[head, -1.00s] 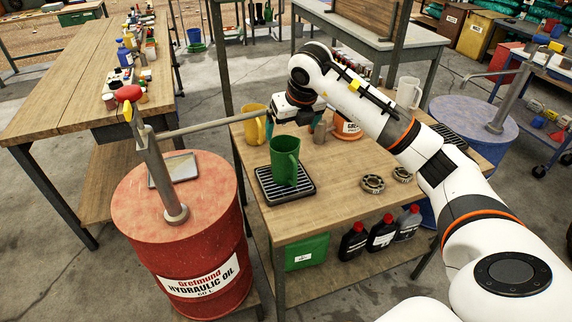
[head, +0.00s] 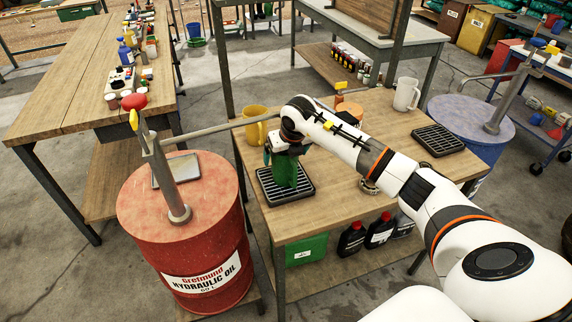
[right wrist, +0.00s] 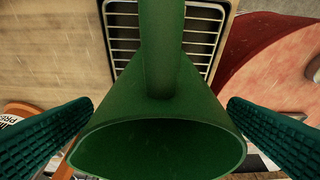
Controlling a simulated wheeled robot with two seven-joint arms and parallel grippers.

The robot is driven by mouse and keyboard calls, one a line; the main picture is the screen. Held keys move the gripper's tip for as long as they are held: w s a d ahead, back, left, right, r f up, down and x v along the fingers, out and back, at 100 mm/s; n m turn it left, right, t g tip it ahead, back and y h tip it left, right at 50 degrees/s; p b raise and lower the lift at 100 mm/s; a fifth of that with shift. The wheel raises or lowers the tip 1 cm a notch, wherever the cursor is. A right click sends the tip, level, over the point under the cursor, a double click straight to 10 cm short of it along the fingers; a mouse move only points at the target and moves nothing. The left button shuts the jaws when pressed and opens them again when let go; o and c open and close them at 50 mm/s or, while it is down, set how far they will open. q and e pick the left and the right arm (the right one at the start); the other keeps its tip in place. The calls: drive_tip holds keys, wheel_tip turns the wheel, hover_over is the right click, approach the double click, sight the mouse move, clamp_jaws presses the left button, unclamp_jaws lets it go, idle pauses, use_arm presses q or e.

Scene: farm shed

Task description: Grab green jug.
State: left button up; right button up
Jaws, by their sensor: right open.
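The green jug (head: 287,176) stands on a black grated tray (head: 265,193) at the left end of the wooden table; my right gripper hides its upper part. My right gripper (head: 284,153) is at the top of the jug, its fingers open. In the right wrist view the jug's open mouth and handle (right wrist: 160,75) lie between the two spread fingers (right wrist: 160,103), with a gap visible on each side. My left gripper is not in view.
A yellow mug (head: 254,126) stands just behind the jug. A white mug (head: 406,94) and a second grated tray (head: 437,140) are farther right. A red oil drum (head: 190,250) with a pump pipe stands close on the left.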

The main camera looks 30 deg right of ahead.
drive_tip(key=c, duration=1.6)
drive_tip(key=shift+o, duration=0.2)
drive_tip(key=shift+r, duration=0.15)
